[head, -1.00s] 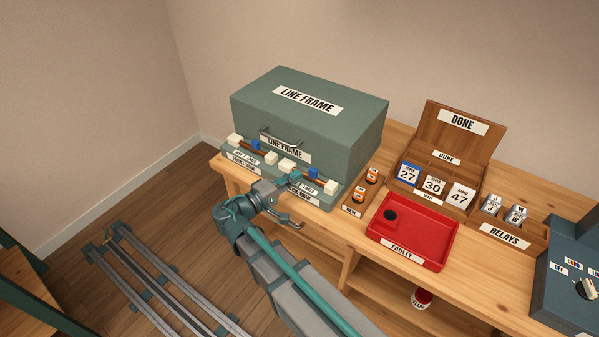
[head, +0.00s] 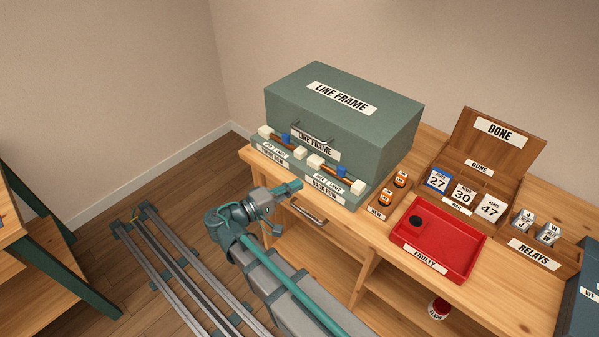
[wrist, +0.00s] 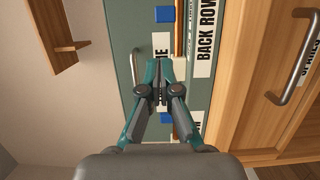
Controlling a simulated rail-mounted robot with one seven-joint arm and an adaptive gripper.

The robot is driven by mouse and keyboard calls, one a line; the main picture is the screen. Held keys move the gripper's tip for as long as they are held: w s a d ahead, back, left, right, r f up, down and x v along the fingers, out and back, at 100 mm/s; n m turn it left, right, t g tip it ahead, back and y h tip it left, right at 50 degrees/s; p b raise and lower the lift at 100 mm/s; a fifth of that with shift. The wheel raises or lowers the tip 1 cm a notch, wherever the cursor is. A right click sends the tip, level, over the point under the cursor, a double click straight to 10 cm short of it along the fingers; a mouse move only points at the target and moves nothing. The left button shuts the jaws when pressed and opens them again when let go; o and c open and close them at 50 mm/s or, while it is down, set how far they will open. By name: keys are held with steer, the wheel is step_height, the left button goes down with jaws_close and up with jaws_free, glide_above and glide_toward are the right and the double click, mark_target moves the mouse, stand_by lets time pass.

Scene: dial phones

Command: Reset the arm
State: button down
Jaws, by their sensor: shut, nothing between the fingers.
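My gripper (head: 294,186) is shut and empty. In the head view it hangs in front of the bench edge, to the lower left of the green line frame box (head: 345,115), apart from it. In the wrist view my gripper (wrist: 158,92) shows with its fingers together, pointing toward the line frame front (wrist: 120,60). My arm runs from the bottom of the head view up to the gripper.
The bench holds a red faulty tray (head: 438,238), a wooden done box (head: 497,140), a relays box (head: 540,255) and a small new rack (head: 388,197). A drawer handle (head: 309,211) is near my gripper. Floor rails (head: 185,265) lie left.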

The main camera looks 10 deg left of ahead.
step_height(320, 180, down, 13)
steer(key=s+d+n+g+y, duration=0.2)
steer(key=d+g+y, duration=0.1)
steer(key=g+y, duration=0.1)
steer(key=s+d+f+m+g+y, duration=0.1)
steer(key=s+d+f+g, duration=0.4)
steer(key=f, duration=0.4)
steer(key=s+d+f+m+g, duration=0.1)
steer(key=s+d+f+g, duration=0.15)
steer(key=d+f, duration=0.6)
steer(key=s+d+f+m+g+y, duration=0.3)
steer(key=s+d+f, duration=0.3)
steer(key=s, duration=0.5)
steer(key=s+d+f+m+g+y, duration=0.4)
steer(key=s+d+f+m+g, duration=0.1)
steer(key=s+d, duration=0.5)
step_height(320, 180, down, 2)
steer(key=shift+s+f+m+g, duration=0.1)
steer(key=shift+s+m+g, duration=0.25)
steer(key=shift+s+m, duration=0.45)
